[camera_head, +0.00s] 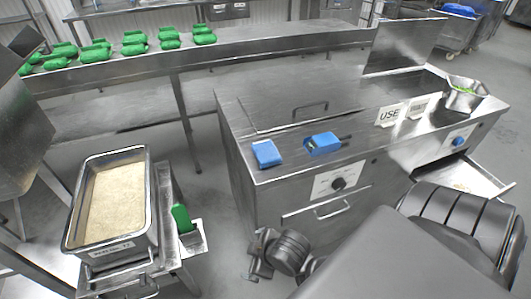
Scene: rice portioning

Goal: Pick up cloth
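A flat blue cloth-like piece (267,154) lies near the front left edge of the steel counter (300,105). To its right lies a blue block-like object (320,142) with dark prongs or a handle on its right side; I cannot tell whether it is also cloth. My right arm comes in from the lower right, and its gripper (257,262) is low in front of the counter, below and apart from both blue things. Its fingers are small and dark, so their opening is unclear. My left gripper is not in view.
Several green packs (134,48) line the back table. Signs (391,115) and a steel container (464,101) stand on the counter's right. An open drawer (487,178) juts out at right.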

